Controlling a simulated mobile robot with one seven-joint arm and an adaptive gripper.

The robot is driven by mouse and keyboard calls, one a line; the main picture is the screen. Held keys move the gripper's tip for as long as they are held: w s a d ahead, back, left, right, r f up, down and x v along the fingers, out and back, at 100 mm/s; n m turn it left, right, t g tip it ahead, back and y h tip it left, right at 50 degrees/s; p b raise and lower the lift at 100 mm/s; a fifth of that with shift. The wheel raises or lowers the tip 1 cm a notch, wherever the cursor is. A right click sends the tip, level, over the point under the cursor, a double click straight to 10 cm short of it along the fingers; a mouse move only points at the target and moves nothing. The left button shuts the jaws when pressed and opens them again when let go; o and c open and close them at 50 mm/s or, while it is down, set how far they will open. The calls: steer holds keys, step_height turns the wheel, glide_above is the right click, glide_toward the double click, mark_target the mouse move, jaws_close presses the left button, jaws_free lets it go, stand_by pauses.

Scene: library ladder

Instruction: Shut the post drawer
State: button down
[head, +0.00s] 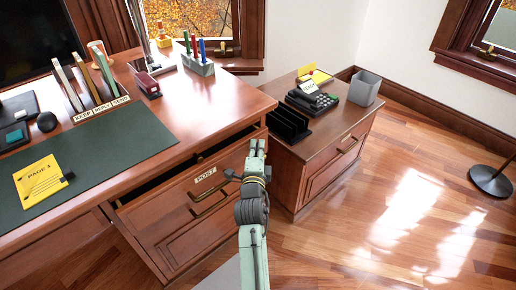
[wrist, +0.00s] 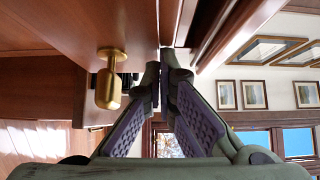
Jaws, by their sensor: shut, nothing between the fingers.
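The post drawer (head: 190,205) is in the right part of the wooden desk and stands partly open, with a dark gap behind its front. Its front carries a POST label (head: 205,175) and a brass handle (head: 210,203). My gripper (head: 256,150) is in front of the drawer's right end in the head view, hiding part of it. In the wrist view my gripper (wrist: 164,62) is shut and empty, its fingertips close to wooden surfaces. A brass fitting (wrist: 109,80) is left of the fingers there. I cannot tell whether the fingertips touch the drawer.
The desk top (head: 185,105) holds letter sorters, a pen holder (head: 198,65) and a yellow pad (head: 40,180). The floor at front right is clear up to a lamp base (head: 490,181).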

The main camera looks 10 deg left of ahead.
mark_target(249, 143)
steer(key=a+b, duration=0.1)
steer(key=w+a+b, duration=0.2)
steer(key=shift+w+f, duration=0.2)
steer(key=shift+f, duration=0.05)
steer(key=shift+w+a+r, duration=0.1)
steer(key=shift+w+a, duration=0.05)
steer(key=shift+a, duration=0.1)
steer(key=shift+r, duration=0.2)
